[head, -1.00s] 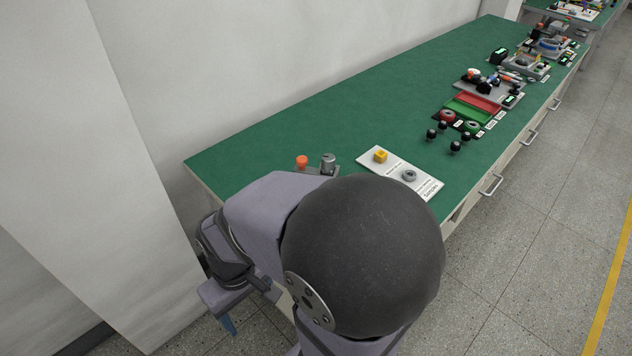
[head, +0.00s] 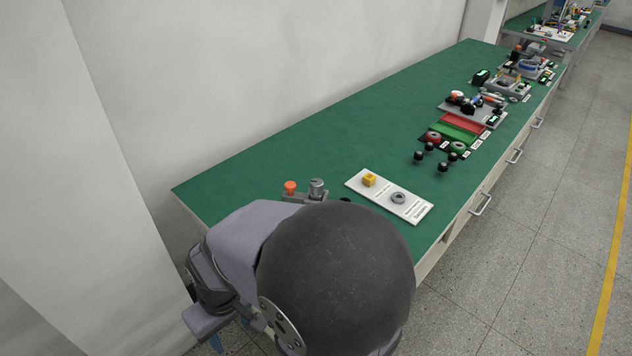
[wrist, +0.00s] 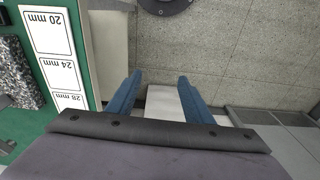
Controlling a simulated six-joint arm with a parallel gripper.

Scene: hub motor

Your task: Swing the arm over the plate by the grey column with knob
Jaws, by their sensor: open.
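The grey column with knob (head: 317,188) stands at the near left end of the green bench in the head view. An orange-red knob (head: 290,187) is just left of it, on a grey base (head: 298,198). My arm hides the front of this fixture, so I cannot make out the arm over the plate. My gripper (wrist: 160,76) is open and empty in the wrist view, its blue fingers apart above the floor beside the bench edge. In the head view it is mostly hidden at the lower left, off the bench.
A white board (head: 410,209) with a yellow block (head: 369,179) and a grey ring (head: 398,198) lies right of the column. Red and green trays and black knobs are farther right. White size labels (wrist: 50,45) lie near the bench edge. The bench's rear is clear.

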